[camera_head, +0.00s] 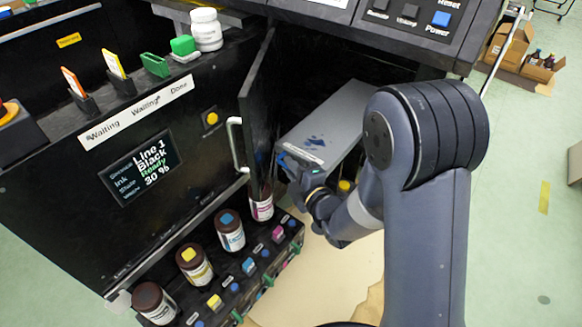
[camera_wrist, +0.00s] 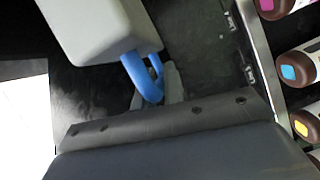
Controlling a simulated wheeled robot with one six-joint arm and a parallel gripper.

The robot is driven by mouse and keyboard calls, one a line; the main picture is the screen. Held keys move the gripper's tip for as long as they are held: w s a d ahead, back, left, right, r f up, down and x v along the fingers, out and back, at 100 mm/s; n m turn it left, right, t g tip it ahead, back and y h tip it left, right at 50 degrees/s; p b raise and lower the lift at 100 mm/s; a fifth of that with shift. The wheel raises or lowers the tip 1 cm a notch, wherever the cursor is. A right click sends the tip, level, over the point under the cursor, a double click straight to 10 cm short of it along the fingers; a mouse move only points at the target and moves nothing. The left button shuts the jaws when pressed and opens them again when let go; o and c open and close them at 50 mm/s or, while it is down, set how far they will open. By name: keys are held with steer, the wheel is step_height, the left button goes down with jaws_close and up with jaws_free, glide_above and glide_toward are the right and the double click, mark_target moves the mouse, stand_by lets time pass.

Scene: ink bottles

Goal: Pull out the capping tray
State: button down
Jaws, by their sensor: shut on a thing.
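The capping tray (camera_head: 332,122) is a grey box with dark blue smears on top and a pale label at its front edge. It sticks out of the dark opening in the machine, with its back end inside. My gripper (camera_head: 306,184) is at the tray's front end. In the wrist view the tray (camera_wrist: 88,25) is at the top left, with a blue loop handle (camera_wrist: 136,72) on its end. My gripper (camera_wrist: 160,92) is shut on this handle; the fingertips are partly hidden by the wrist's dark housing.
An open dark door (camera_head: 256,90) stands just left of the tray. Several capped ink bottles, one with a blue mark (camera_head: 229,230), stand in a row below left. A cardboard sheet (camera_head: 325,285) lies on the floor below. A control panel (camera_head: 415,20) overhangs the opening.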

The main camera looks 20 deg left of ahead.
steer(key=s+b, duration=0.1)
steer(key=s+a, duration=0.1)
steer(key=s, duration=0.1)
steer(key=s+a+b, duration=0.1)
steer(key=shift+s+b, duration=0.2)
steer(key=shift+b, duration=0.1)
steer(key=c, duration=1.5)
jaws_free()
steer(key=shift+d, duration=0.1)
steer(key=v, duration=1)
steer(key=shift+s+d, duration=0.25)
steer(key=shift+d, duration=0.1)
